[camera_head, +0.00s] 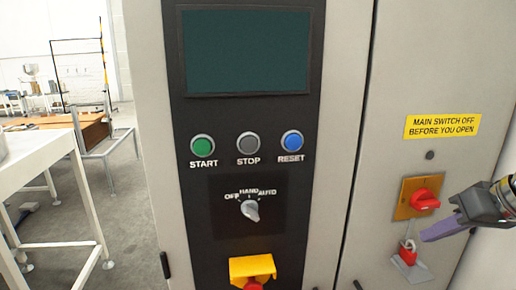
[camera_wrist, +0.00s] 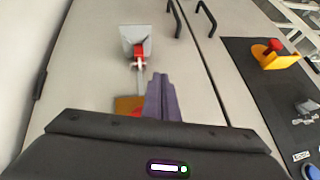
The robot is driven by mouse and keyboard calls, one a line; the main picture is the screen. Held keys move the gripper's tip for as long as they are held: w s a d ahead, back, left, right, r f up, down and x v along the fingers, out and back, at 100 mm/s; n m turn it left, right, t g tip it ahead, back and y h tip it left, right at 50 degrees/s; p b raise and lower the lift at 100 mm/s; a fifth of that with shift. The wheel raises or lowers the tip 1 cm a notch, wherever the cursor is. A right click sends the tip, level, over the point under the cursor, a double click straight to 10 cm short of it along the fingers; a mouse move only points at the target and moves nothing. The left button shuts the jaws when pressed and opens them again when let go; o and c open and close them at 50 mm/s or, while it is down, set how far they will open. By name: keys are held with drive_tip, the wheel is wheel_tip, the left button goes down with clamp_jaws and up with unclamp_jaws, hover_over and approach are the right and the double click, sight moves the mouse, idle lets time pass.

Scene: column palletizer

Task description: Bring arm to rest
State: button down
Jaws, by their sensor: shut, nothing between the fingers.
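My gripper (camera_head: 430,235) enters from the right edge in the head view, its purple fingers pointing left. The fingers are together and hold nothing; they also show shut in the wrist view (camera_wrist: 160,90). In the head view they appear just right of the red padlock (camera_head: 408,245) and below the red main switch handle (camera_head: 425,200) on its orange plate. I cannot tell whether they touch anything. In the wrist view the padlock (camera_wrist: 138,65) shows left of the fingertips, and my gripper body hides most of the switch plate.
The grey cabinet carries a black panel with a dark screen (camera_head: 245,50), START, STOP and RESET buttons, a selector knob (camera_head: 250,210) and a yellow-shrouded red stop button (camera_head: 253,270). A white table (camera_head: 40,165) stands left, with open floor beside it.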

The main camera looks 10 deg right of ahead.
drive_tip(key=s+a+f+h, duration=0.1)
drive_tip(key=a+f, duration=0.3)
drive_tip(key=a, duration=0.4)
drive_tip(key=s+a+f, duration=0.4)
drive_tip(key=a, duration=0.4)
drive_tip(key=s+a+f+g+h, duration=0.1)
drive_tip(key=s+a+f, duration=0.2)
drive_tip(key=a+f, duration=0.2)
drive_tip(key=a, duration=0.3)
drive_tip(key=shift+a+n+h, duration=0.3)
drive_tip(key=shift+w+a+f, duration=0.1)
drive_tip(key=shift+a, duration=0.1)
